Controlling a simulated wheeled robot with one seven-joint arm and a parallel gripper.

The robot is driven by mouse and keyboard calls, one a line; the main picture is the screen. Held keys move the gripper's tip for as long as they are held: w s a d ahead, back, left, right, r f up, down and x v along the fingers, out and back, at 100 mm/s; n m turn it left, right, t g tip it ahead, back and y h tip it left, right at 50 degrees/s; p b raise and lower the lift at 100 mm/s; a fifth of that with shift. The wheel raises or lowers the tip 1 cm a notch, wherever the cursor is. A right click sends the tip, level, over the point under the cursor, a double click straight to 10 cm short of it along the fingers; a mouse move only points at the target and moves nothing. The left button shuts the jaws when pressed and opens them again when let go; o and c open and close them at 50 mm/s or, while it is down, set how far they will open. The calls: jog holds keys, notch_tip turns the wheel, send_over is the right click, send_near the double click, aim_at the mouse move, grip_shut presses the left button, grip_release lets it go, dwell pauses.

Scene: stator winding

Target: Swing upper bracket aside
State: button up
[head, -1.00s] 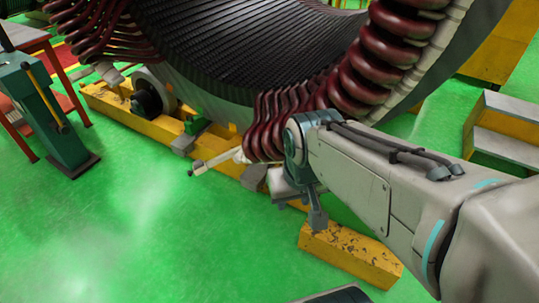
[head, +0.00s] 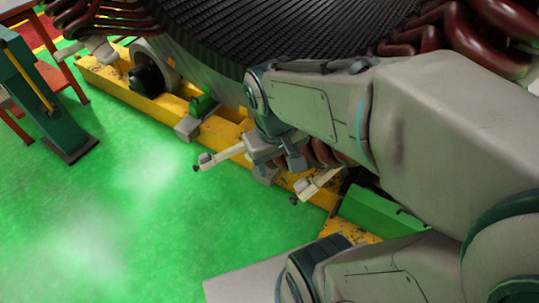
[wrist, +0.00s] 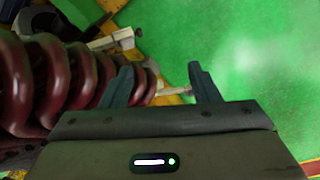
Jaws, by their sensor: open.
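A pale bracket (head: 222,157) with a dark knob at its tip sticks out over the floor near the yellow base in the head view. A second pale bracket (head: 318,184) is to its right and lower in the picture. I cannot tell which is the upper one. In the wrist view one pale bracket (wrist: 112,40) lies beyond my left fingertip. A pale bar (wrist: 172,91) shows in the gap between the fingers, at an unclear depth. My gripper (wrist: 162,75) is open and holds nothing visible; in the head view my gripper (head: 277,158) is between the two brackets, partly hidden.
The stator (head: 290,30) with dark red coils (wrist: 50,75) is close to my arm and gripper. A yellow base beam (head: 105,75) runs below it. A green stand (head: 45,110) is at the left. The green floor in front is clear.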

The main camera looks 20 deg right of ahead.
jog(key=w+a+f+n+h+b, duration=0.1)
jog(key=w+f+n+h+b, duration=0.2)
jog(key=f+n+h+b, duration=0.85)
jog(key=w+a+f+n+t+b, duration=0.1)
jog(key=w+f+b, duration=0.4)
jog(key=f, duration=1.4)
jog(key=w+f+n+h+b, duration=0.2)
jog(key=f+n+h+b, duration=0.4)
jog(key=f+b, duration=0.75)
jog(key=shift+n+y, duration=0.35)
jog(key=d, duration=0.4)
jog(key=w+d+b, duration=0.1)
jog(key=d, duration=0.3)
jog(key=d+f, duration=0.1)
jog(key=d, duration=0.4)
jog(key=shift+w+f+b, duration=0.1)
jog(key=shift+w+b, duration=0.05)
jog(key=shift+b, duration=0.2)
grip_shut()
